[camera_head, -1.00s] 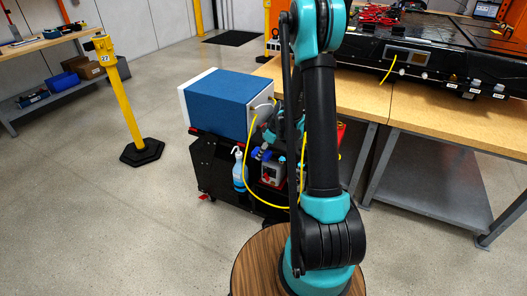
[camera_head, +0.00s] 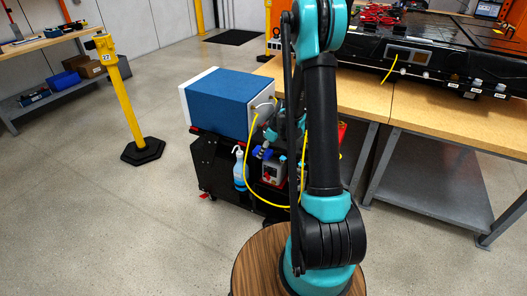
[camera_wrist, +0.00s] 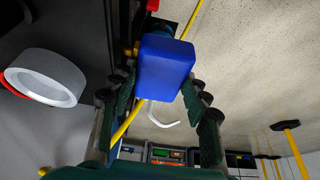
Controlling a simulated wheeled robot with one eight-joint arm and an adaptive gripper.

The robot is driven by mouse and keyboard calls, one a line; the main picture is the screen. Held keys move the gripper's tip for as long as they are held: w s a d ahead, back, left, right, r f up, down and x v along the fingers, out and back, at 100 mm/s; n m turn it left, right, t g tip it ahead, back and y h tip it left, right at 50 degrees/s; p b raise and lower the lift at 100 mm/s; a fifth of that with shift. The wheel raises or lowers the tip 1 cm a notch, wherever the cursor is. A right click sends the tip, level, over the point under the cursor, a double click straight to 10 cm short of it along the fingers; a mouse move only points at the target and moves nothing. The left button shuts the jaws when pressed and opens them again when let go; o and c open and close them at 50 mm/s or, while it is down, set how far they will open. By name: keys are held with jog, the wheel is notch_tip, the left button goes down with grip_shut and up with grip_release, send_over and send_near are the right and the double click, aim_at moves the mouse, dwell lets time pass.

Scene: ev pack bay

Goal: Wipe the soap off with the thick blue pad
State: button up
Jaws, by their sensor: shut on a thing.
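In the wrist view the thick blue pad (camera_wrist: 165,68) is between the two green fingers of my gripper (camera_wrist: 163,92), which is shut on it. The pad's outer face points away from the palm. In the head view a small blue patch, which looks like the pad (camera_head: 258,152), shows beside the black cart, partly behind my arm. My gripper is mostly hidden there by my arm. I cannot make out any soap in either view.
A black cart (camera_head: 208,165) carries a large blue box (camera_head: 220,102). A white ring-shaped thing (camera_wrist: 45,78) is close at the wrist view's left.

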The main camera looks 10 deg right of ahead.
jog(key=shift+s+a, duration=0.35)
jog(key=shift+s, duration=0.15)
dwell(0.7)
jog(key=s+a+r, duration=0.2)
jog(key=s+r, duration=0.1)
jog(key=r, duration=0.2)
jog(key=shift+a, duration=0.15)
dwell(0.9)
dwell(0.4)
